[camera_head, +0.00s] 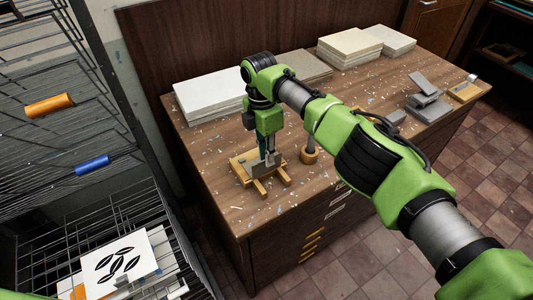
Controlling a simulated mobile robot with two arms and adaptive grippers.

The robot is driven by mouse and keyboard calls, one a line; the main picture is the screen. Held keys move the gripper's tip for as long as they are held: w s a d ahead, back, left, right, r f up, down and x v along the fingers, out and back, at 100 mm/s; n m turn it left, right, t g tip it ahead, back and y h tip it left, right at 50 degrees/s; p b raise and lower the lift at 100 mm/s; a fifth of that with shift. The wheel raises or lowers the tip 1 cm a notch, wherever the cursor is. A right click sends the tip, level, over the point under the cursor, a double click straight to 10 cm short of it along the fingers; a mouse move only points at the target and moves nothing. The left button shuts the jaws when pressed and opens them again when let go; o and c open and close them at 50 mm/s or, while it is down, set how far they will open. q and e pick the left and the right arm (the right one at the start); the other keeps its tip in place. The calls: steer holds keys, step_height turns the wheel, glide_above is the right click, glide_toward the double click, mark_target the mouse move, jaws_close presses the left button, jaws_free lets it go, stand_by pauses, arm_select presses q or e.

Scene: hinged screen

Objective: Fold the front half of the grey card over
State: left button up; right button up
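My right arm reaches in from the lower right, and its gripper (268,155) points down over a small wooden stand (240,165) on the bench. The stand has two wooden bars sticking out toward the front edge. A small grey piece (257,169), perhaps the grey card, shows at the fingertips just above the stand. It looks upright or tilted, and the fingers partly hide it. I cannot tell whether the fingers are closed on it or only beside it. My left gripper is not in view.
Board stacks (210,97) and (350,43) lie along the back. Grey blocks (430,108) sit at the bench's right end. A wire rack (100,215) with a leaf print (120,262) stands left. Paper scraps litter the bench.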

step_height(320, 180, up, 7)
steer(key=p, duration=0.4)
steer(key=shift+w+a, duration=0.15)
steer(key=shift+w, duration=0.05)
stand_by(0.7)
